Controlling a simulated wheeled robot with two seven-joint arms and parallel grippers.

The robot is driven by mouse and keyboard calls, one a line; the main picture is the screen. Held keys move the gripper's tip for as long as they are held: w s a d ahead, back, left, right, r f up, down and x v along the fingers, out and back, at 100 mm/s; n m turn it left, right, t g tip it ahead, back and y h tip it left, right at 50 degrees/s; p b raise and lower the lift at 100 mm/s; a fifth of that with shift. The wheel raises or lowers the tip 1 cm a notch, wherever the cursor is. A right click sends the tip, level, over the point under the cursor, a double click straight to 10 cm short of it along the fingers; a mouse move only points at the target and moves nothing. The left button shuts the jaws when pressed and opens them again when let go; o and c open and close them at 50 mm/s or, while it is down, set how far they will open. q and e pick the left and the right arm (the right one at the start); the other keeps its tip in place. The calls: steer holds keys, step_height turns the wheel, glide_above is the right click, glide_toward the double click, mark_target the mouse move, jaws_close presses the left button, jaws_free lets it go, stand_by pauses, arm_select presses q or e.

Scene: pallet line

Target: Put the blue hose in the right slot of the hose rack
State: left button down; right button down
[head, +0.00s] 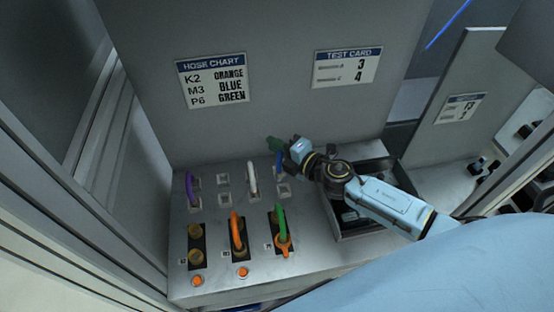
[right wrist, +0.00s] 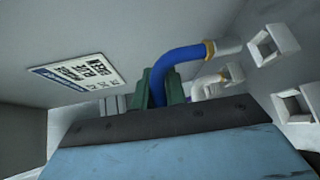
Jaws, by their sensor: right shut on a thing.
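My right gripper (head: 278,148) is shut on the blue hose (head: 279,166) above the back right of the bench top. In the right wrist view the blue hose (right wrist: 180,62) bends out from between the dark green fingers (right wrist: 160,88). Its brass collar and pale end point towards a square socket (right wrist: 273,45); I cannot tell whether they touch. The hose rack has square sockets; the right slot (head: 284,190) shows below the blue hose, partly hidden by the gripper. A purple hose (head: 190,187) is in the left slot and a white hose (head: 252,180) stands left of the blue one. My left gripper is not in view.
In front are black port plates with brass fittings (head: 195,257), an orange hose (head: 237,230) and a green hose (head: 283,222). A dark tray (head: 345,232) lies right, under my right arm. The hose chart (head: 212,82) and test card (head: 347,67) hang on the back wall.

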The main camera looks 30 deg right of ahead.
steer(key=shift+f+b, duration=0.65)
steer(key=shift+f, duration=1.1)
steer(key=shift+f, duration=0.15)
steer(key=shift+f, duration=0.15)
steer(key=c, duration=1.4)
jaws_free()
steer(key=shift+c, duration=0.2)
steer(key=b+v, duration=0.2)
steer(key=v, duration=1.1)
steer(key=shift+s+b, duration=0.25)
steer(key=shift+b, duration=0.05)
